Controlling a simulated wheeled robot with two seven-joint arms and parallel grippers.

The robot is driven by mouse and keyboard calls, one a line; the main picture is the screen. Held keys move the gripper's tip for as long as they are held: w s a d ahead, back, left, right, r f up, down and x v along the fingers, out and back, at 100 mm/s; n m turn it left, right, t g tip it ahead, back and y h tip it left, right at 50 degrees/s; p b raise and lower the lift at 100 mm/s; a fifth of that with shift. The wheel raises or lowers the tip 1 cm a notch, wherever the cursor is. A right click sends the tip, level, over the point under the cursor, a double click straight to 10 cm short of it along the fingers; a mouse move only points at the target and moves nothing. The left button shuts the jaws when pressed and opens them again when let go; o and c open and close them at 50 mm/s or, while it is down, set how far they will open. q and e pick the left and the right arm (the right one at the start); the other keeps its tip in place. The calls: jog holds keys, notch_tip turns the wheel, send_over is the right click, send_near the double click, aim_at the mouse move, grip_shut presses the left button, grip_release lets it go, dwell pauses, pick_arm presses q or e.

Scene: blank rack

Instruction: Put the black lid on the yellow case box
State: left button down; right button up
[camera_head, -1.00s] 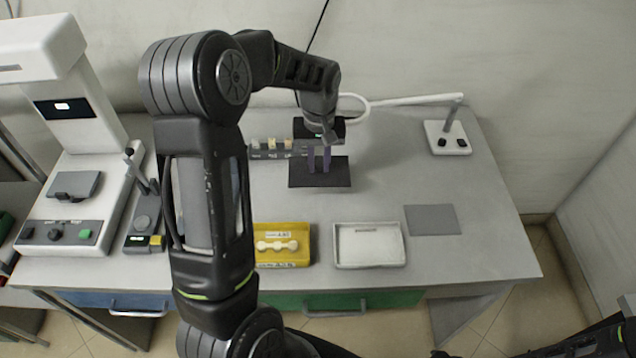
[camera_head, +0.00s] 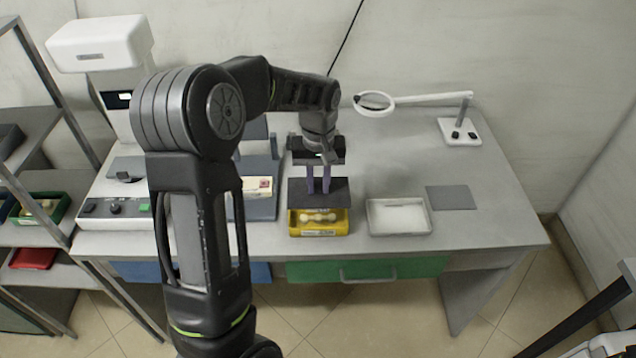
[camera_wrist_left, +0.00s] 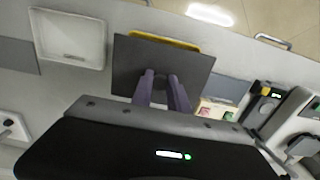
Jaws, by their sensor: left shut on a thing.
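The black lid (camera_head: 340,194) is a flat dark plate. My left gripper (camera_head: 318,187) is shut on it from above and holds it roughly level. The yellow case box (camera_head: 320,226) stands near the table's front edge with a pale, bone-shaped piece inside. In the head view the lid hides the box's back part. In the left wrist view the lid (camera_wrist_left: 192,68) covers nearly all of the box, and only a yellow edge (camera_wrist_left: 163,39) shows beyond it. The gap between lid and box is hard to judge. My right gripper is not seen.
A white tray (camera_head: 400,229) stands just right of the box, with a grey mat (camera_head: 450,197) beyond it. A magnifier lamp (camera_head: 460,132) stands at the back right. A white instrument (camera_head: 120,170) is at the left, beside a grey rack (camera_head: 262,208) partly behind my arm.

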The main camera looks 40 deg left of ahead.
aim_at(318, 192)
pick_arm(q)
jog(key=shift+s, duration=0.1)
jog(key=shift+f, duration=0.1)
jog(key=shift+f+b, duration=2.05)
jog(key=shift+f, duration=0.75)
jog(key=shift+f+b, duration=0.55)
jog(key=shift+f, duration=0.25)
jog(key=c, duration=1.2)
grip_release()
jog(key=shift+r, duration=0.1)
notch_tip(318, 192, up, 8)
jog(key=shift+f+b, duration=0.15)
jog(key=shift+b, duration=0.2)
